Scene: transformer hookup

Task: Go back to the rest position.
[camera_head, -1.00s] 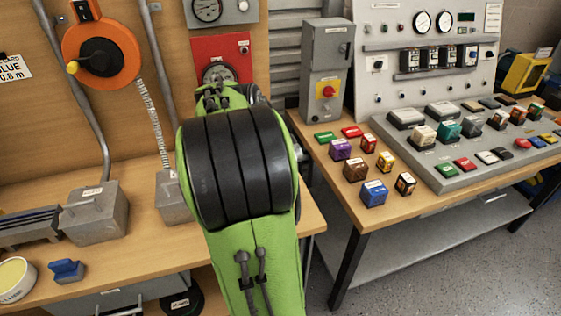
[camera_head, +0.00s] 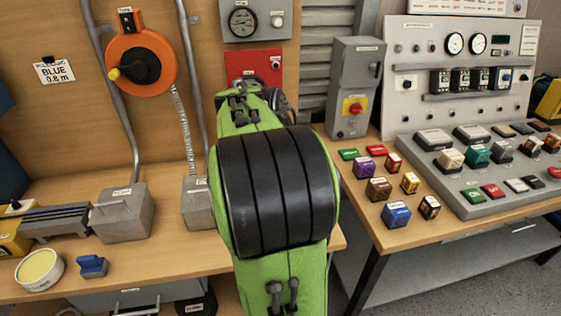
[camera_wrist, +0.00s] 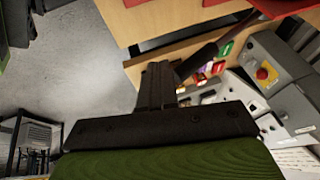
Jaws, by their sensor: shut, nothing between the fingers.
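My gripper (camera_wrist: 157,72) shows in the wrist view as dark fingers close together with nothing held between them. It points away from the camera over the room, apart from any object. In the head view my green and black arm fills the middle, and my gripper is hidden behind it. The task names no object.
The left bench holds a grey box (camera_head: 122,212), a round tin (camera_head: 40,268) and a blue block (camera_head: 92,266). An orange reel (camera_head: 142,65) hangs above. The right table carries several coloured blocks, including a blue one (camera_head: 396,214), and a control console (camera_head: 470,205).

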